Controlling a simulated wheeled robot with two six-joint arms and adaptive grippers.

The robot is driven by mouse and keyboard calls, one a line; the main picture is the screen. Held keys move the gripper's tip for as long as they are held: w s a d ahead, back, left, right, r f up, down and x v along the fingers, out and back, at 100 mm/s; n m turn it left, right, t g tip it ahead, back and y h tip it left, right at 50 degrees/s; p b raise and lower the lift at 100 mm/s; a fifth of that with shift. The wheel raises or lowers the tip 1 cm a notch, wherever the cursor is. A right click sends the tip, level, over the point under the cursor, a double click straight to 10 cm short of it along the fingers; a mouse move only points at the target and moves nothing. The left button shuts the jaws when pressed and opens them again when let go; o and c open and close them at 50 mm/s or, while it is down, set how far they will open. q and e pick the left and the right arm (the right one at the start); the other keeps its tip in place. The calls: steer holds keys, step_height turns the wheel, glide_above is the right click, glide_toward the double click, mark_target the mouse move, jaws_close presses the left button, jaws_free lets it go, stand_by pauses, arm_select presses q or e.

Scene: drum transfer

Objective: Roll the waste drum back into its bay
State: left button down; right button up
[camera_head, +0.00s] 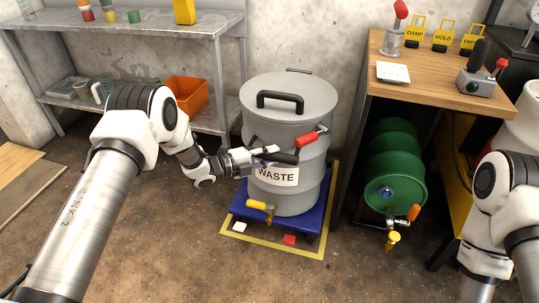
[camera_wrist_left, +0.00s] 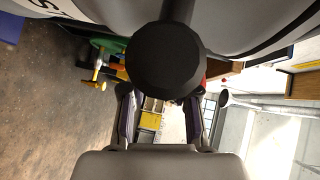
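The grey waste drum (camera_head: 290,115) stands upright on a blue wheeled base (camera_head: 285,228), over a yellow floor outline (camera_head: 268,248). It has a WASTE label, a top handle (camera_head: 280,97), a red-gripped lever (camera_head: 307,138), a yellow-handled tap (camera_head: 257,205) and a black side handle (camera_head: 283,157). My left gripper (camera_head: 262,152) is at the black side handle. In the left wrist view the handle's round end (camera_wrist_left: 165,60) is close in front, and the two fingers (camera_wrist_left: 160,112) are apart. Contact cannot be told. My right arm is at the right edge; its gripper is out of view.
A green drum (camera_head: 395,165) with a tap lies under the wooden bench (camera_head: 440,75) to the right. A metal shelf (camera_head: 130,22) with an orange bin (camera_head: 187,95) stands to the left. White and red pads (camera_head: 289,239) show at the base's front. The front floor is clear.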

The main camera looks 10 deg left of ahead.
arm_select(q)
steer(key=c, duration=0.9)
jaws_free()
steer(key=shift+w+r, duration=0.15)
steer(key=shift+w, duration=0.05)
steer(key=shift+c, duration=0.2)
steer(key=shift+o, duration=0.5)
steer(key=v, duration=1.2)
